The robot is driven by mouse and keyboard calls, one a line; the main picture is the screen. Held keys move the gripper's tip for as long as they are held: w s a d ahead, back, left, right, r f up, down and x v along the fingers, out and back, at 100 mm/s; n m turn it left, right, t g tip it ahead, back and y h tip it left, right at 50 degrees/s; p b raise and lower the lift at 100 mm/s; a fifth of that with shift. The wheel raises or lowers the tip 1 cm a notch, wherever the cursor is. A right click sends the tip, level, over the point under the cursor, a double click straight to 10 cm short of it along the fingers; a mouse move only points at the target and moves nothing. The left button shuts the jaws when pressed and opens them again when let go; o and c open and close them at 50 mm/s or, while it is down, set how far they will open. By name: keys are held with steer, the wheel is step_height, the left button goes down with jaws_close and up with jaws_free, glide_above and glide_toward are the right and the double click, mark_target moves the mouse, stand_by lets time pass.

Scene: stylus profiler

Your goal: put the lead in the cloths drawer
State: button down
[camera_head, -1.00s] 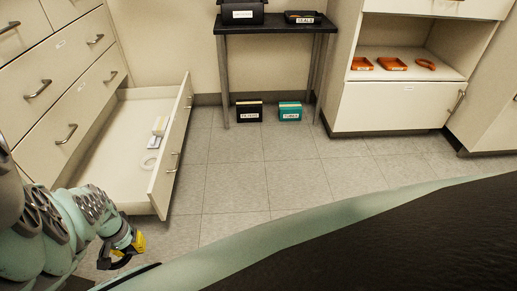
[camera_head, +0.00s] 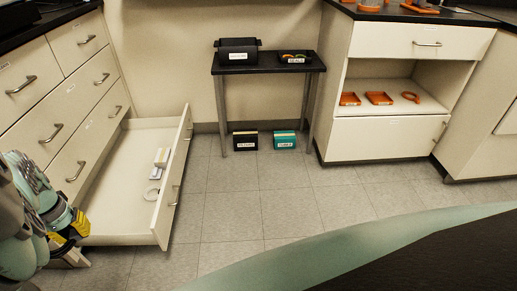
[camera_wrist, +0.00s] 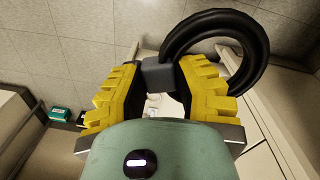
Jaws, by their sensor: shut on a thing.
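The lead is a black coiled cable (camera_wrist: 252,58) with a grey block (camera_wrist: 158,74) at one end, seen in the wrist view. My gripper (camera_wrist: 157,85) is shut on the grey block, and the coil hangs out beyond the right jaw. In the head view my gripper (camera_head: 72,230) is at the lower left, beside the near left end of an open drawer (camera_head: 113,218). The drawer is pulled out low in the left cabinet; no readable label shows on it. Inside lie a white block-like stack (camera_head: 161,158) and a white ring (camera_head: 152,194).
A dark side table (camera_head: 268,67) holds a black box (camera_head: 238,52) and a seals tray (camera_head: 295,58). Two small boxes stand on the floor below it. The right cabinet's shelf (camera_head: 390,100) holds orange items. The floor (camera_head: 230,215) right of the drawer is clear.

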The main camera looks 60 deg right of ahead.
step_height(320, 180, up, 7)
steer(key=w+p, duration=0.1)
steer(key=p, duration=0.2)
steer(key=shift+w+a+n, duration=0.3)
steer(key=shift+w+a, duration=0.05)
steer(key=shift+a, duration=0.1)
steer(key=shift+n, duration=0.3)
steer(key=shift+w+a+r+p, duration=0.1)
steer(key=shift+w+r+p, duration=0.15)
steer(key=shift+r+p, duration=0.45)
steer(key=shift+w+a+r+p, duration=0.1)
steer(key=shift+w+r+p, duration=0.2)
steer(key=shift+r, duration=0.75)
steer(key=shift+w+r+p, duration=0.15)
steer(key=shift+r+p, duration=0.4)
steer(key=shift+r, duration=0.3)
